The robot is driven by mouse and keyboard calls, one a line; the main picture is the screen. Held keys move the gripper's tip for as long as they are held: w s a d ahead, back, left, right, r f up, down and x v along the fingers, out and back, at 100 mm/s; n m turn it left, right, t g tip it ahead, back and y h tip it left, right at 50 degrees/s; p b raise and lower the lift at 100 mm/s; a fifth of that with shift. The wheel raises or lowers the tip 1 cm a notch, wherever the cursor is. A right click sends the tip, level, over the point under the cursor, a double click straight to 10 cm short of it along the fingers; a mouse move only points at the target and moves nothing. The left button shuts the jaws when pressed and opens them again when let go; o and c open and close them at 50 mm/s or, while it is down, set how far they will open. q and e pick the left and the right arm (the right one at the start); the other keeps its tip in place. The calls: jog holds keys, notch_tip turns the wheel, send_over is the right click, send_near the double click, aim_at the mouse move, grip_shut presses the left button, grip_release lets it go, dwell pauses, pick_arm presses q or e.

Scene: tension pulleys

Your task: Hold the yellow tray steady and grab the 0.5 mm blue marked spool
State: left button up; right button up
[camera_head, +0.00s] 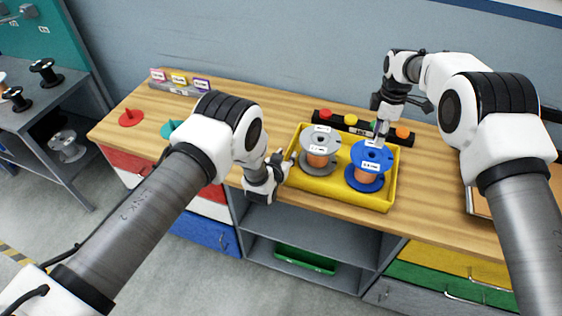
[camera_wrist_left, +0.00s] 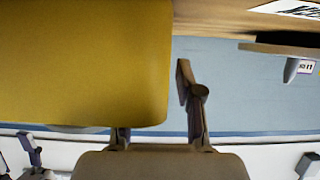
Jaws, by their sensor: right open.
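The yellow tray (camera_head: 332,190) sits on the wooden workbench and holds two upright spools. The blue spool (camera_head: 366,182), with copper-coloured winding and white labels, stands in its right half. A grey spool (camera_head: 316,168) stands in its left half. My left gripper (camera_head: 285,165) is at the tray's left end. In the left wrist view the yellow tray wall (camera_wrist_left: 80,60) hides one finger; the other finger (camera_wrist_left: 185,85) shows close beside the wall's edge, so its grip is unclear. My right gripper (camera_head: 382,128) is open, pointing down just above and behind the blue spool.
A black strip with red, yellow and orange round pieces (camera_head: 362,125) lies behind the tray. A red cone piece (camera_head: 131,118) and a teal one (camera_head: 170,129) lie at left, with a labelled block (camera_head: 180,84) behind. The bench between them and the tray is partly covered by my left arm.

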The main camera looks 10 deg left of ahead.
pick_arm(q)
jog(key=shift+w+f, duration=0.2)
jog(key=shift+w, duration=0.2)
jog(key=shift+s+r, duration=0.1)
grip_shut()
